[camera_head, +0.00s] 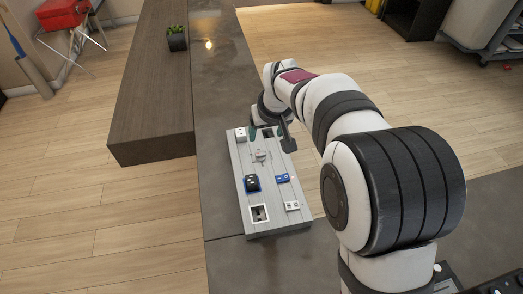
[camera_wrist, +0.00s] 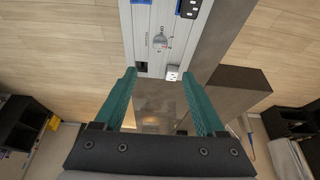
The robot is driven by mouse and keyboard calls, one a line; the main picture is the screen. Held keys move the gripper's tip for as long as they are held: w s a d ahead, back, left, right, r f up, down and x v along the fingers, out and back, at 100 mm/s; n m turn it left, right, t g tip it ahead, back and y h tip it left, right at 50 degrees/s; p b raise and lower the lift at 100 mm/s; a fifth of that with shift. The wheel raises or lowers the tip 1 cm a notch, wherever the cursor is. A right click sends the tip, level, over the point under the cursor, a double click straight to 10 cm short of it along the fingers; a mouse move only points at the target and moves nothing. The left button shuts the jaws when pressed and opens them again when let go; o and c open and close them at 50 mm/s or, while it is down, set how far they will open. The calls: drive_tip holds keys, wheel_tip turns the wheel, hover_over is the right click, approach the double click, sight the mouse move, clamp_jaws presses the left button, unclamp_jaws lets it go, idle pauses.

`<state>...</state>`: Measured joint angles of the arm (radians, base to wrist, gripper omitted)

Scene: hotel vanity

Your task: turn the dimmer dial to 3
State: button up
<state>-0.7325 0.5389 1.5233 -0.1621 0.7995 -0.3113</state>
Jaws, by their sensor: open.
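The dimmer dial (camera_head: 261,155) is a small grey knob on the grey panel (camera_head: 242,182), with marks around it too small to read in the head view. In the wrist view the dial (camera_wrist: 160,41) sits near the top centre, with small red and dark marks beside it. My gripper (camera_head: 270,137) is over the far end of the panel, beyond the dial.
The panel also carries a blue-and-black socket (camera_head: 251,183), a blue piece (camera_head: 283,178), a white switch (camera_head: 292,206), a white-framed square (camera_head: 260,214) and a white outlet (camera_head: 240,134). A potted plant (camera_head: 176,39) stands farther off. The grey counter (camera_head: 222,215) is bare left of the panel.

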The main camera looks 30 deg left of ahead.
sight(261, 153)
drive_tip(key=x, duration=1.5)
drive_tip(key=shift+s+d, duration=0.15)
clamp_jaws()
